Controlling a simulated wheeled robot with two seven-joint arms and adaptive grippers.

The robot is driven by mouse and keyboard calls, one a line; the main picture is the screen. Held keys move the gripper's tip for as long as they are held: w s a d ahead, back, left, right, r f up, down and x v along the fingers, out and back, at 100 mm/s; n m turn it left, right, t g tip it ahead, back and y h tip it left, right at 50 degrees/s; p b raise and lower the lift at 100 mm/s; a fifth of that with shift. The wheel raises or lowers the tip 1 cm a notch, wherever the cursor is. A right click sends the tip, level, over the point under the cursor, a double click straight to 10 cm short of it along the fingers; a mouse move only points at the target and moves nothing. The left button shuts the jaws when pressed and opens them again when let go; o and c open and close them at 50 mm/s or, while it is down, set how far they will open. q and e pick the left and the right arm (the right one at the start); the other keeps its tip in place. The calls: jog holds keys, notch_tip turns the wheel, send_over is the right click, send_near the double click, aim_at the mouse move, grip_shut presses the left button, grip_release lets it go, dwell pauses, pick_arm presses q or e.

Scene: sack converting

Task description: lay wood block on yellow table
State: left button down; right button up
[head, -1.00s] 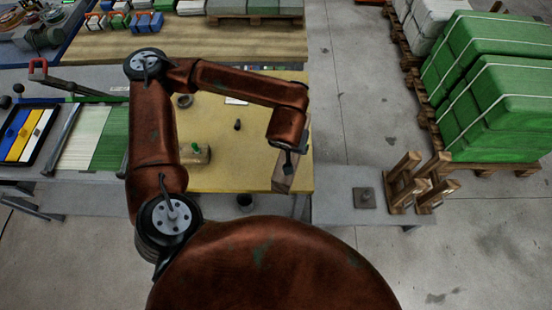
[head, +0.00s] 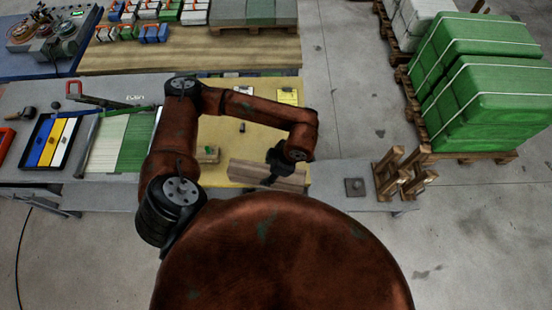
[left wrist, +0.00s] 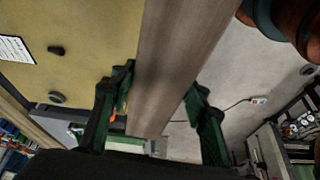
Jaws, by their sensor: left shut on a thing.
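The wood block (head: 243,172) is a long brown bar near the front right edge of the yellow table (head: 262,132) in the head view. My left gripper (head: 278,170) is shut on it, and the block lies roughly crosswise in the picture. In the left wrist view the wood block (left wrist: 178,60) runs between the two green-black fingers of my left gripper (left wrist: 158,108), with the yellow table (left wrist: 95,30) to its left and grey floor to its right. Whether the block touches the table cannot be told. My right gripper is not in view.
On the yellow table are a small block with a green knob (head: 208,154), a dark small cylinder (head: 242,128) and a yellow paper (head: 287,96). A grey side surface with a wooden rack (head: 390,178) stands right.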

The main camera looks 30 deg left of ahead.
pick_arm(q)
jog(key=w+a+f+p, duration=0.1)
jog(key=w+f, duration=0.3)
jog(key=w+a+f+p, duration=0.1)
jog(key=w+f+p, duration=0.1)
jog(key=w+f, duration=0.2)
jog(key=w+a+f+p, duration=0.1)
jog(key=w+f, duration=0.3)
jog(key=w, duration=0.1)
jog(key=shift+w+a+f, duration=0.1)
jog(key=shift+a+f, duration=0.15)
jog(key=shift+a, duration=0.15)
jog(key=shift+f, duration=0.15)
jog(key=c, duration=1.6)
grip_release()
jog(key=shift+f, duration=0.2)
jog(key=o, duration=0.5)
jog(key=shift+r, duration=0.1)
